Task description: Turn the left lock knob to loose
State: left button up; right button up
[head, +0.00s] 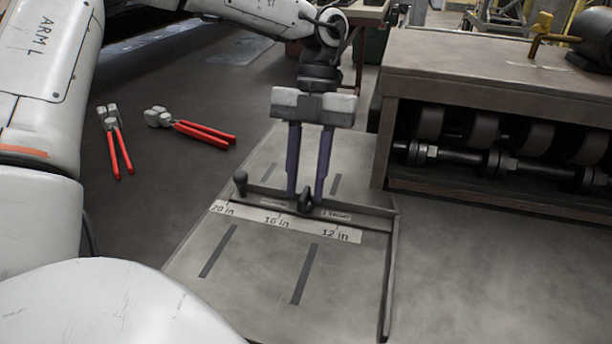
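My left gripper (305,198) points down over the flat grey gauge plate (265,255). Its two purple fingers stand apart, one on each side of a small dark knob (306,203) on the crossbar. I cannot tell whether the fingertips touch this knob. Small white labels flank it, too small to read surely. Another dark, round-topped knob (240,183) stands upright at the bar's left end, clear of the gripper. My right gripper is not in view.
Two red-handled tools (117,148) (195,130) lie on the dark surface at the left. A bench-like machine with rollers (470,125) stands close at the right. A raised rail (389,270) edges the plate's right side. The front of the plate is clear.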

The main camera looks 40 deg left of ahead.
pick_arm(q)
jog(key=shift+f, duration=0.2)
jog(key=shift+c, duration=0.4)
grip_shut()
jog(key=shift+f+n+b, duration=0.1)
jog(key=shift+n+b, duration=0.25)
jog(key=shift+n, duration=0.25)
jog(key=n+t+h, duration=0.1)
jog(key=n, duration=0.2)
jog(key=shift+s+a+b, duration=0.1)
jog(key=shift+b, duration=0.2)
jog(key=shift+o, duration=0.4)
grip_release()
